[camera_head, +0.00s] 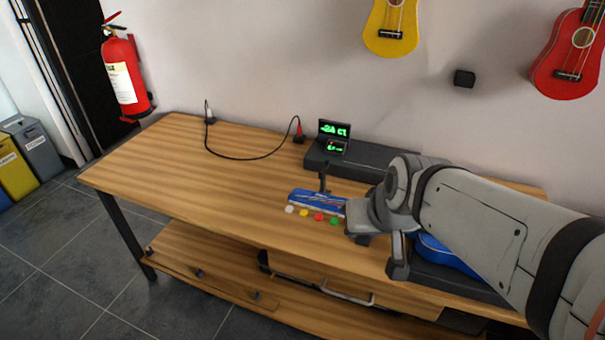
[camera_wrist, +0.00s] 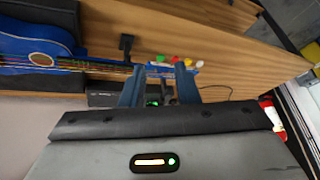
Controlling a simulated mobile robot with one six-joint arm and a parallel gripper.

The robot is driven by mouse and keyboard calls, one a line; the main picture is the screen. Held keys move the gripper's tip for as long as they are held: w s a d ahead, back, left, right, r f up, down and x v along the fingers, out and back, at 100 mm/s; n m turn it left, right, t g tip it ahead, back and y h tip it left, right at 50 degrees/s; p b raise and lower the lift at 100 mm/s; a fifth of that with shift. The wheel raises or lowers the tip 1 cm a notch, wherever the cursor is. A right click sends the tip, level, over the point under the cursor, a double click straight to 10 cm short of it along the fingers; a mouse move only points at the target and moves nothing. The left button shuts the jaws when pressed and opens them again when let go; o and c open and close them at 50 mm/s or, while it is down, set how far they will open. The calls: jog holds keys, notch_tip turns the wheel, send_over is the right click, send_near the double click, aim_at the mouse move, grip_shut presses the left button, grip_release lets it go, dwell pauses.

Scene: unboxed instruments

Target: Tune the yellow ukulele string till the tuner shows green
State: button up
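A blue ukulele lies flat on the table, its body (camera_head: 440,252) partly hidden behind my arm in the head view. Its body also shows at left in the wrist view (camera_wrist: 28,58). Its blue headstock (camera_head: 312,199) carries a white peg (camera_head: 289,210), a yellow peg (camera_head: 304,212), a red peg (camera_head: 319,217) and a green peg (camera_head: 334,222). My gripper (camera_wrist: 160,72) is open, with coloured pegs showing beyond and between its fingers. I see no peg gripped. The tuner (camera_head: 334,130) has lit screens with mostly green characters, too small to read surely.
A dark case (camera_head: 370,160) lies behind the headstock, and a small dark upright stand (camera_head: 323,178) is close to it. A black cable (camera_head: 245,157) crosses the back of the table. The table's left side (camera_head: 170,165) is clear. A yellow ukulele (camera_head: 391,30) and a red ukulele (camera_head: 567,60) hang on the wall.

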aim_at(302, 215)
jog(key=w+a+f+t+y+b, duration=0.2)
jog(key=w+a+f+t+b, duration=0.6)
jog(key=w+a+b, duration=0.55)
notch_tip(302, 215, down, 10)
jog(key=m+t+h+b, duration=0.45)
jog(key=h+b, duration=0.55)
jog(key=b, duration=0.4)
jog(key=shift+m+g, duration=0.25)
jog(key=shift+g, duration=0.1)
jog(key=x, duration=0.2)
jog(key=b+x, duration=0.1)
jog(key=x, duration=0.1)
jog(key=b+x, duration=0.1)
jog(key=x, duration=0.1)
jog(key=shift+w+a+f, duration=0.1)
jog(key=shift+w+a, duration=0.1)
jog(key=shift+a, duration=0.1)
jog(key=shift+c, duration=0.3)
grip_shut()
